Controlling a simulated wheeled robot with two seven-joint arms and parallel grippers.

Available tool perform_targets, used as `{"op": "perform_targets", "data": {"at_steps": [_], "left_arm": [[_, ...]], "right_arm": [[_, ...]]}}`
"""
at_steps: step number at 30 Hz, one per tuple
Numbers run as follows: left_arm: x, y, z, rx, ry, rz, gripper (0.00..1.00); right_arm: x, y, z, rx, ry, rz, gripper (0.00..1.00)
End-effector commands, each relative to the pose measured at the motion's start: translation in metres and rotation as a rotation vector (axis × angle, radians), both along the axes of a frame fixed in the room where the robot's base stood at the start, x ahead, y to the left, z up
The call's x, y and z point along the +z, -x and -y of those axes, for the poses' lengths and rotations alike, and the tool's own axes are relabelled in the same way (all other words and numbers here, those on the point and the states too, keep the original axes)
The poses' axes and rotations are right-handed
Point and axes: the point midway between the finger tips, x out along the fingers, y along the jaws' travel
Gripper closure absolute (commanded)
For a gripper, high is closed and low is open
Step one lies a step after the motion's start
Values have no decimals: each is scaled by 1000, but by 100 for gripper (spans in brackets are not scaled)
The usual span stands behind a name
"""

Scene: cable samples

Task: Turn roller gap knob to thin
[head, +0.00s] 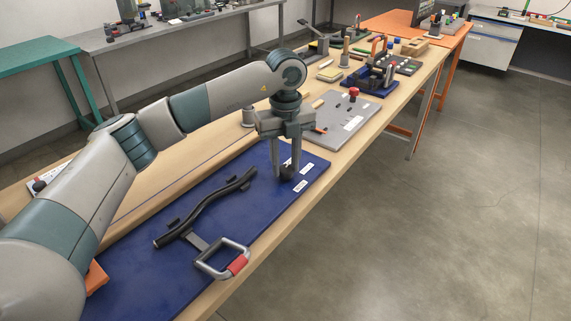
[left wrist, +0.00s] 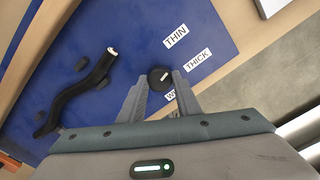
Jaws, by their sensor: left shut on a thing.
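The roller gap knob (head: 286,175) is a small round black knob on the blue board (head: 225,228). My left gripper (head: 286,165) points down with its fingers on both sides of the knob, shut on it. In the left wrist view the knob (left wrist: 160,78) has a white pointer mark slanting up and right. The THIN label (left wrist: 175,36) lies above right of the knob and the THICK label (left wrist: 198,60) lies to its right. A third label (left wrist: 171,95) is partly hidden by a finger. I cannot tell exactly which label the pointer lines up with. My right gripper is out of view.
A black curved bar (head: 206,208) and a metal crank with a red grip (head: 237,265) are on the board left of and nearer than the gripper. A grey panel with a red knob (head: 353,93) lies beyond. The floor at right (head: 430,230) is clear.

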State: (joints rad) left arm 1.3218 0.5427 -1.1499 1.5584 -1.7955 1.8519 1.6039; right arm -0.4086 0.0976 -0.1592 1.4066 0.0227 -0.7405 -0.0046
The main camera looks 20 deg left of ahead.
Motion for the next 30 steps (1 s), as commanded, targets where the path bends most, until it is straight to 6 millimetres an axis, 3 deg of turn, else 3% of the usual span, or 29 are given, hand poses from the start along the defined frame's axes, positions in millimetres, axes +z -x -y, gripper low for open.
{"op": "perform_targets", "data": {"at_steps": [12,29,30], "left_arm": [[1,-1,0,256,0,3,92],[2,-1,0,298,1,3,92],[2,-1,0,297,1,3,63]], "right_arm": [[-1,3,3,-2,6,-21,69],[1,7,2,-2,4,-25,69],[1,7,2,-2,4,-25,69]]}}
